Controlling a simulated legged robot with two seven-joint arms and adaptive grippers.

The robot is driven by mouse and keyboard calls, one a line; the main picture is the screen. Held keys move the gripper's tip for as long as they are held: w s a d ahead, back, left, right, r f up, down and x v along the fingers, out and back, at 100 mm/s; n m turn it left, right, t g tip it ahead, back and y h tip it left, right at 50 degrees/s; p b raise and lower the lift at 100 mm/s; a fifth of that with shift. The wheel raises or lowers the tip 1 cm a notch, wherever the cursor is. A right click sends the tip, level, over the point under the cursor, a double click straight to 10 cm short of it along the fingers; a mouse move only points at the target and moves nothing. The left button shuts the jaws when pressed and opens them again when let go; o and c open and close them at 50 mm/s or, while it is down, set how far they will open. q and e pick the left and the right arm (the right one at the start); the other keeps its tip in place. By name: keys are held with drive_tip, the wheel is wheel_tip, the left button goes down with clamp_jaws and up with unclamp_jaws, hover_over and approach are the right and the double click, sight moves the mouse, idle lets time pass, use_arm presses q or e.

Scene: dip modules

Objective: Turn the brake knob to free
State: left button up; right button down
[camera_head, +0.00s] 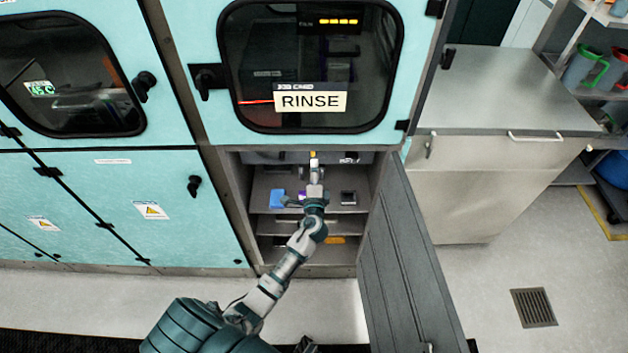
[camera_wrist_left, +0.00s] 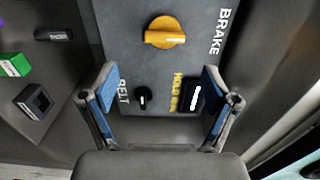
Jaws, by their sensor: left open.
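The brake knob (camera_wrist_left: 165,33) is a yellow-orange knob on a grey panel (camera_wrist_left: 125,50), beside the word BRAKE. A pale line runs across its grip, lying nearly level in the left wrist view. My left gripper (camera_wrist_left: 160,82) is open and empty; its blue-padded fingers (camera_wrist_left: 97,98) stand apart below the knob in the picture. I cannot tell the distance to the panel. In the head view my left gripper (camera_head: 315,166) reaches into the open lower cabinet, hiding part of the panel. No FREE label is readable. My right gripper is not in view.
A small black knob (camera_wrist_left: 142,98) marked BELT and a black rocker switch (camera_wrist_left: 195,97) near yellow lettering sit between my fingers. A green block (camera_wrist_left: 14,65) and a black box (camera_wrist_left: 34,101) are at the left. The cabinet door (camera_head: 408,265) hangs open at the right.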

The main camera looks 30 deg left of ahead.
use_arm(q)
drive_tip(key=shift+v, duration=2)
drive_tip(key=shift+f, duration=0.1)
